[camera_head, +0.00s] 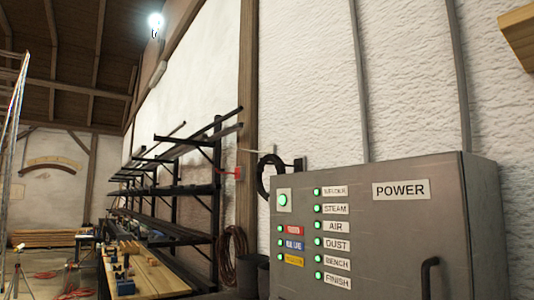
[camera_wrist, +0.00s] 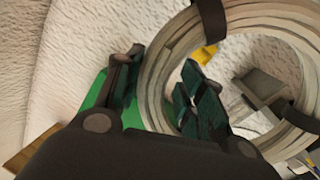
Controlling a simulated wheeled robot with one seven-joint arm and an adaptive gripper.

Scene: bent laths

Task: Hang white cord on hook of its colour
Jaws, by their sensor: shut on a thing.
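In the wrist view, my gripper (camera_wrist: 160,100) is shut on the white cord (camera_wrist: 155,75), a thick pale coil with dark bands around it. The coil's left side lies between the two fingers, and the right finger reaches into the ring's opening. The coil fills the upper right of the view and runs out of the frame. A grey block-like piece (camera_wrist: 262,84) shows through the ring; I cannot tell whether it is a hook. No white hook is clearly visible. Neither my gripper nor the white cord shows in the head view.
The head view shows a grey POWER cabinet (camera_head: 400,240), a dark coil (camera_head: 265,178) at a black wall bracket (camera_head: 299,165), a small red piece (camera_head: 237,173), and a bench (camera_head: 150,277). In the wrist view, green (camera_wrist: 100,95) and yellow (camera_wrist: 205,54) patches lie behind.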

